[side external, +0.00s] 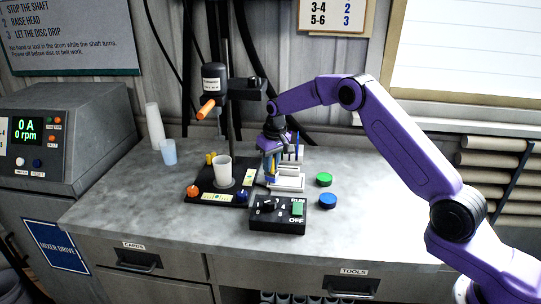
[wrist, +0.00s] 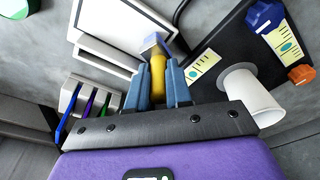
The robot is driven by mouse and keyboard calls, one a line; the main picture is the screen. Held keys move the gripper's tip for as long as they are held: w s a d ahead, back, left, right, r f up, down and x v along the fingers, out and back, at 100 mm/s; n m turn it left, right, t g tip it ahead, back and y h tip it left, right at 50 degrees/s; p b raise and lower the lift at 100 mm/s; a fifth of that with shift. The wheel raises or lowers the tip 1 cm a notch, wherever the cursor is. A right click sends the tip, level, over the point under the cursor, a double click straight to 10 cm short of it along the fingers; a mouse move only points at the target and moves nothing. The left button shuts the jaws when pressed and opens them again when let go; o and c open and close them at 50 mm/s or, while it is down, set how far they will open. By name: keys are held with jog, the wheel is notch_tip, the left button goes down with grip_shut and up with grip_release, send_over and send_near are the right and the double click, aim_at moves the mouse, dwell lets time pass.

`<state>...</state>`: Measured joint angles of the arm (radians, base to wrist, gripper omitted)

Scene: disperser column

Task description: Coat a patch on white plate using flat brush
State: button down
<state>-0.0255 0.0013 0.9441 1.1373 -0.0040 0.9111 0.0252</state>
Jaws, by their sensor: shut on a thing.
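My gripper (side external: 270,168) is low over the bench, just left of the white plates. In the wrist view its blue fingers (wrist: 158,82) are shut on a flat brush with a yellow handle (wrist: 158,70) and a blue-grey head (wrist: 155,42). The head points away from the gripper and overlaps the lower right corner of a white plate (wrist: 118,25). I cannot tell whether it touches the plate. The plate also shows in the side view (side external: 290,184). Its visible face looks plain white.
A white holder (wrist: 85,97) with several coloured handles stands left of the gripper in the wrist view. A white cup (side external: 222,170) sits on the black disperser base (side external: 208,188). A switch box (side external: 278,215) is in front; green (side external: 323,179) and blue (side external: 328,200) discs lie right.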

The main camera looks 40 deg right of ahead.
jog(key=shift+s+d, duration=3.3)
jog(key=shift+d, duration=0.1)
jog(key=shift+w+a, duration=3.3)
jog(key=shift+a, duration=0.05)
jog(key=shift+w, duration=0.2)
jog(key=shift+w+d, duration=0.25)
jog(key=shift+d, duration=0.05)
jog(key=shift+s+d, duration=3.35)
jog(key=shift+s, duration=0.05)
jog(key=shift+w+a, duration=3.3)
jog(key=shift+a, duration=0.05)
jog(key=shift+w+r, duration=0.1)
jog(key=shift+r, duration=0.05)
notch_tip(320, 180, up, 8)
